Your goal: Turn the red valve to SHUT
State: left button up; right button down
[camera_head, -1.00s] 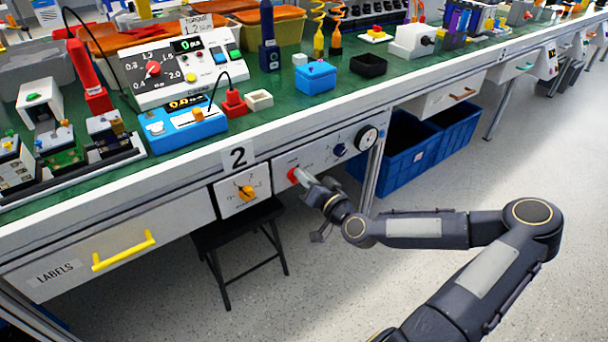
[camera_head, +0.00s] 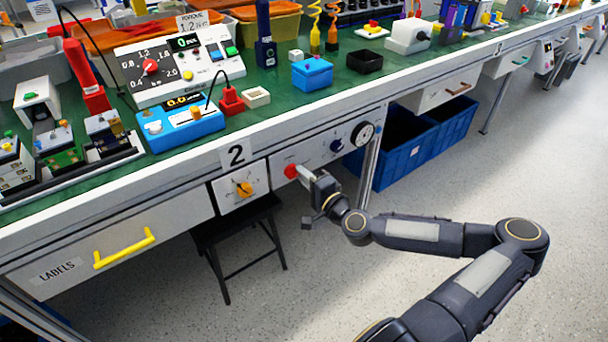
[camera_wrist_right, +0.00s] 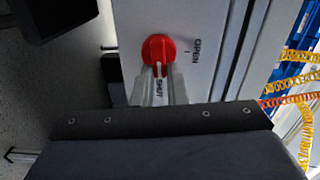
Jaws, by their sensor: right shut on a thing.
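The red valve (camera_head: 291,171) is a round knob on the white panel under the bench, right of the yellow knob. My right gripper (camera_head: 299,173) reaches it from the right and is shut on it. In the right wrist view the red valve (camera_wrist_right: 158,48) has a raised bar that runs up and down the picture. My right gripper's fingers (camera_wrist_right: 160,70) hold the lower part of this bar. The OPEN label (camera_wrist_right: 196,52) lies to the right of the knob. My left gripper is not in view.
A yellow knob (camera_head: 244,188) sits on the panel to the left. A dark blue knob (camera_head: 337,145) and a round gauge (camera_head: 364,134) are to the right. A black stool (camera_head: 225,228) stands below, and blue crates (camera_head: 405,160) stand behind the table leg.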

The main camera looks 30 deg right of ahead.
jog(key=shift+f+m, duration=0.1)
jog(key=shift+m, duration=0.5)
jog(key=c, duration=1.4)
grip_release()
jog(key=shift+c, duration=0.2)
jog(key=s+p, duration=0.1)
jog(key=s, duration=0.7)
jog(key=shift+d, duration=0.3)
jog(key=shift+w, duration=0.1)
